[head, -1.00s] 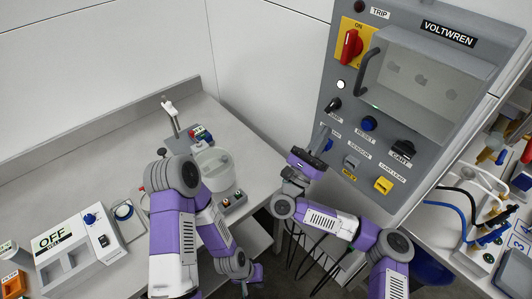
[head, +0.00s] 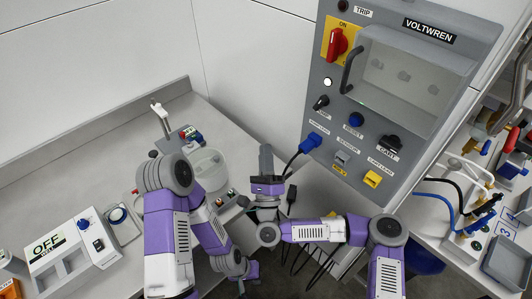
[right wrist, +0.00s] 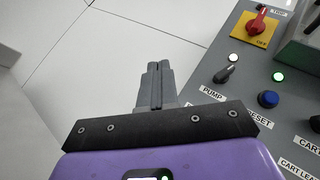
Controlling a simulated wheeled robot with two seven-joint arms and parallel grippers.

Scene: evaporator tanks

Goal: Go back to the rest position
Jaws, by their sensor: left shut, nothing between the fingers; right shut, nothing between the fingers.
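My right gripper (head: 265,150) is shut and empty. It points up, just left of the grey control panel (head: 318,95), with a gap between. In the right wrist view its two fingers (right wrist: 157,70) are closed together, with white wall behind them and the panel to the right. My left gripper (head: 241,288) hangs low at the bottom of the head view, partly hidden and small, beside the counter's front; it is shut with nothing seen in it. A blue plug (head: 311,142) sits at the panel's lower left, with a dark cable running down from it.
The counter at left holds a clear tank (head: 208,168), a white box marked OFF (head: 72,250) and a round dial (head: 118,214). A side bench at right carries cables and connectors (head: 482,225). Dark cables (head: 300,250) hang below the panel.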

